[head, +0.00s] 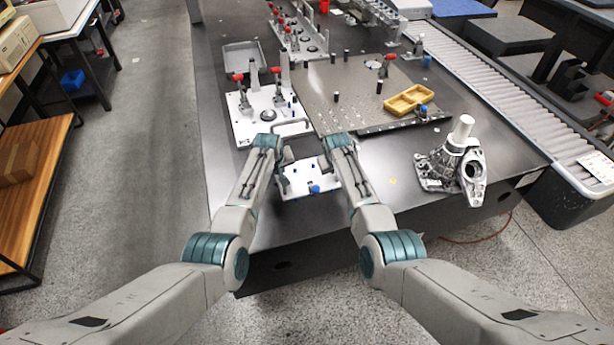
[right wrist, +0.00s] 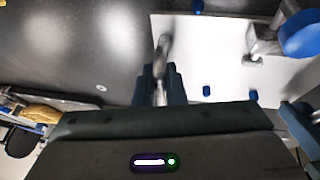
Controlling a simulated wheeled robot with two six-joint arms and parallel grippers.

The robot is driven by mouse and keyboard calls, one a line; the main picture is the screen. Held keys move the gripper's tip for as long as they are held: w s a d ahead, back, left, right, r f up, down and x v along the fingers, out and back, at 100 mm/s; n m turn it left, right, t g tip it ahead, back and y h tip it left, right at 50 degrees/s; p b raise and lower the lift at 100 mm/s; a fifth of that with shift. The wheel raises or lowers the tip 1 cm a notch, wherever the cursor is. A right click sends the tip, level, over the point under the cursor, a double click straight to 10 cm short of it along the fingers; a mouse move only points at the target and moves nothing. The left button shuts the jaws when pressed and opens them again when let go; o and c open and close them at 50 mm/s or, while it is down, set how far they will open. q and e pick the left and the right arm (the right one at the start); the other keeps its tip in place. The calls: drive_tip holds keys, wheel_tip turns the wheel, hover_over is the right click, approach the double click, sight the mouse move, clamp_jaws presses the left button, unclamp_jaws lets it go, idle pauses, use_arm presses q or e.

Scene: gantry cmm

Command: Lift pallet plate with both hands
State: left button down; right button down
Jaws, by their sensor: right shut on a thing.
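The pallet plate (head: 300,181) is a small white plate with blue fittings near the table's front edge, between my two grippers. My left gripper (head: 278,158) is at its left side; its fingers are mostly hidden by the arm, so its hold does not show. My right gripper (head: 326,163) is at its right side. In the right wrist view the plate (right wrist: 190,60) shows its edge and blue pins (right wrist: 206,90), and my right gripper (right wrist: 160,78) is shut on a grey handle at that edge. I cannot tell whether the plate touches the table.
A larger white fixture plate (head: 246,129) with red-tipped clamps lies just beyond. A perforated grey plate (head: 330,88) holds a yellow tray (head: 408,100). A metal casting (head: 452,165) stands to the right. A roller conveyor (head: 510,98) runs along the right side.

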use_arm(q)
drive_tip(key=shift+w+r, duration=0.15)
drive_tip(key=shift+r, duration=0.05)
use_arm(e)
drive_tip(key=shift+r, duration=0.2)
